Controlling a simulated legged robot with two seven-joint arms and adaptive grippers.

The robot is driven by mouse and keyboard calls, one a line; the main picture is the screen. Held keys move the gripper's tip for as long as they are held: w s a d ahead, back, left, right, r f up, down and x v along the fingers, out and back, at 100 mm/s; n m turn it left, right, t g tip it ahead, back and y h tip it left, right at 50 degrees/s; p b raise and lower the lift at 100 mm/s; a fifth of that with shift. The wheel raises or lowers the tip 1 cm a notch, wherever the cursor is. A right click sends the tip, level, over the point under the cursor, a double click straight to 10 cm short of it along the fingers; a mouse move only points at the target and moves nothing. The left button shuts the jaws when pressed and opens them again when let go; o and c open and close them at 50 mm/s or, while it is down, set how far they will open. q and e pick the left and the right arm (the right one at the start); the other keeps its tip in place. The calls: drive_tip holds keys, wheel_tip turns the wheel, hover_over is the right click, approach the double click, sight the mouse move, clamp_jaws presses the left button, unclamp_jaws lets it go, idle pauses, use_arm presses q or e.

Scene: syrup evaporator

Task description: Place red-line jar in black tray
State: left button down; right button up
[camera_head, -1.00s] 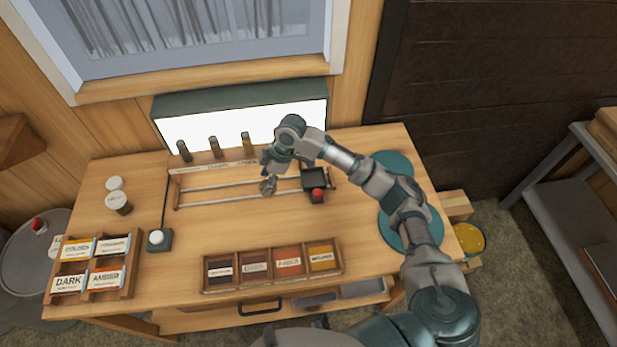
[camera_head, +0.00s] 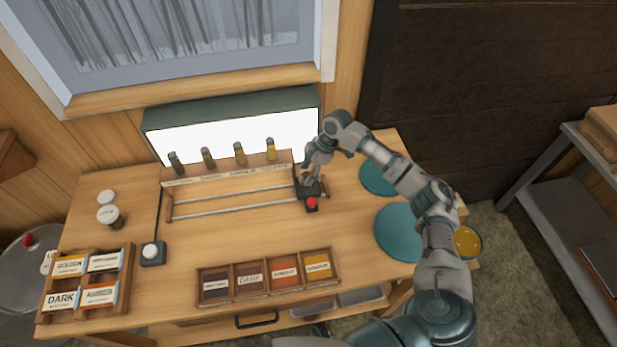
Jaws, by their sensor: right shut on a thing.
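The black tray (camera_head: 316,194) sits at the right end of the rail frame, with a round red knob (camera_head: 312,204) at its front. My right gripper (camera_head: 307,181) is over the back left part of the tray, pointing down. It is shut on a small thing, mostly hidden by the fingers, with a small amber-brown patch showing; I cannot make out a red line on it. I cannot tell whether the held thing touches the tray. My left gripper is not in view.
Several slim jars (camera_head: 240,155) stand on the rack behind the rails (camera_head: 225,204). A four-slot label box (camera_head: 268,293) lies in front. Teal discs (camera_head: 400,232) lie to the right. White-capped jars (camera_head: 109,216) and a push button (camera_head: 151,252) are at left. The middle of the table is clear.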

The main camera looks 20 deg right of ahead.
drive_tip(key=shift+f, duration=1.75)
drive_tip(key=o, duration=1.3)
drive_tip(key=shift+c, duration=0.2)
drive_tip(key=v, duration=1.2)
